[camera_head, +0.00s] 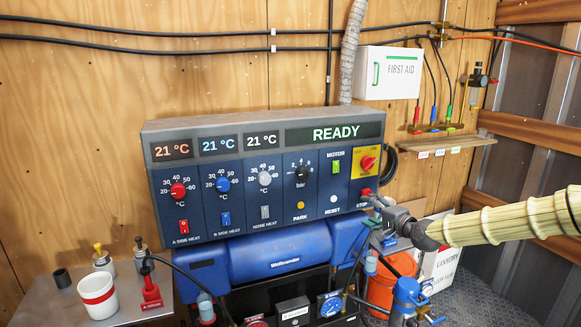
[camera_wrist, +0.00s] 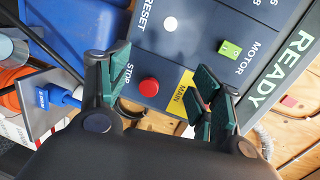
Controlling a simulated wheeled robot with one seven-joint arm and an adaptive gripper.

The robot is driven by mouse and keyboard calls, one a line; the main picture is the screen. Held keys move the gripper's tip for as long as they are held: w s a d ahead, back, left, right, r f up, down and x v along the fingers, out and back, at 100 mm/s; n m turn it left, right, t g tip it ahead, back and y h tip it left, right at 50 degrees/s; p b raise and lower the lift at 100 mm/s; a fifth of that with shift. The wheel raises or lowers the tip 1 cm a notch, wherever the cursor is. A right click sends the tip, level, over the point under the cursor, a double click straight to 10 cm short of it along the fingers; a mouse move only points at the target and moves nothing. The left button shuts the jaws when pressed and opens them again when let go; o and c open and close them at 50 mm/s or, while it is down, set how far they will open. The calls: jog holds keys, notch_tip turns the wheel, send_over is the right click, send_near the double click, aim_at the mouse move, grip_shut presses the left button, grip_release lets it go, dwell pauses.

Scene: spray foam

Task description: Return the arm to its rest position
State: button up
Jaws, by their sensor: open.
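My gripper (camera_head: 374,202) is at the lower right corner of the control panel (camera_head: 280,215), reached in from the right by my arm in its ribbed tan cover. In the wrist view my gripper (camera_wrist: 165,90) is open and empty. Its two green-padded fingers stand to either side of the red STOP button (camera_wrist: 149,87). The STOP button (camera_head: 366,192) also shows just above my fingers in the head view. I cannot tell whether the fingers touch the panel. The yellow main switch plate (camera_wrist: 182,93) is partly hidden by the right finger.
A blue machine body (camera_head: 278,254) sits below the panel. An orange bucket (camera_head: 393,281) and a blue-topped fitting (camera_head: 408,293) stand below my arm. A side shelf (camera_head: 130,306) at left holds a white cup (camera_head: 98,296). A first aid box (camera_head: 389,73) hangs above.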

jog(key=s+a+f+n+g, duration=0.2)
jog(key=s+a+f, duration=0.35)
jog(key=f, duration=0.45)
jog(key=s+a+f+n+g, duration=0.1)
jog(key=s+a+f+g, duration=0.1)
jog(key=s+a+f, duration=0.6)
jog(key=s+f+n+g+h, duration=0.15)
jog(key=s+f+g, duration=0.25)
jog(key=s+f, duration=0.95)
jog(key=s+d+f+n+g+h, duration=0.1)
jog(key=s+f+n+g, duration=0.1)
jog(key=s+f, duration=0.6)
jog(key=s+f+n+g+h, duration=0.1)
jog(key=s+f+n+g, duration=0.15)
jog(key=s, duration=0.95)
jog(key=s+d+f+n+g+h, duration=0.1)
jog(key=s+d, duration=0.2)
jog(key=s, duration=0.5)
jog(key=s+d+n+g+h, duration=0.1)
jog(key=s+d, duration=0.3)
jog(key=s, duration=0.5)
jog(key=shift+f+n+h, duration=0.4)
jog(key=shift+n+h, duration=0.15)
jog(key=shift+n, duration=0.05)
jog(key=shift+a, duration=0.1)
jog(key=shift+c, duration=0.5)
